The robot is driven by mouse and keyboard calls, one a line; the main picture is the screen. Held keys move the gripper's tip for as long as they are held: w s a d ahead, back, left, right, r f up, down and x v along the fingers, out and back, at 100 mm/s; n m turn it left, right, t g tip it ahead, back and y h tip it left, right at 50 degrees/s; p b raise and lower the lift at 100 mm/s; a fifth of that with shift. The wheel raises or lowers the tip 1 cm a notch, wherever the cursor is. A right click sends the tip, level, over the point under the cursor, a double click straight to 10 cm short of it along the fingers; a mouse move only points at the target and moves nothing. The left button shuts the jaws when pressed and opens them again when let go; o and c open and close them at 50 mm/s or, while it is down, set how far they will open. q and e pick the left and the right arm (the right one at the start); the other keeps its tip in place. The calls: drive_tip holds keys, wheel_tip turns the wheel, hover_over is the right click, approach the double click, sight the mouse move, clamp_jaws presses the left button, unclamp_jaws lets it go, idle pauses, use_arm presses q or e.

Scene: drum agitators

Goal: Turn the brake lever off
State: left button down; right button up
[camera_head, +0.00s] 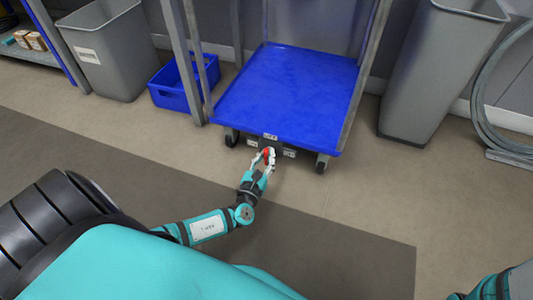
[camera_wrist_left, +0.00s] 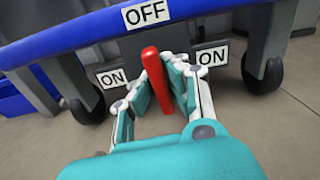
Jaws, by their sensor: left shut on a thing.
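The red brake lever (camera_wrist_left: 157,80) shows in the left wrist view under the front edge of the blue cart. It is nearly upright, with its top just below the OFF label (camera_wrist_left: 145,13). One ON label (camera_wrist_left: 112,77) is to its left and another ON label (camera_wrist_left: 212,57) to its right. My left gripper (camera_wrist_left: 165,85) has a finger on each side of the lever and is shut on it. In the head view the lever is a small red spot (camera_head: 267,153) at my left gripper (camera_head: 265,158). My right gripper is not seen.
The blue cart (camera_head: 285,95) stands on wheels, with a caster (camera_head: 322,163) at its front right. A blue crate (camera_head: 185,82) and a grey bin (camera_head: 105,50) are to the left, and another grey bin (camera_head: 440,65) to the right. The floor in front is clear.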

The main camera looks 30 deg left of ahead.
use_arm(q)
drive_tip(key=shift+m, duration=0.5)
drive_tip(key=c, duration=1.3)
unclamp_jaws()
drive_tip(key=v, duration=1.2)
drive_tip(key=shift+s+f, duration=0.15)
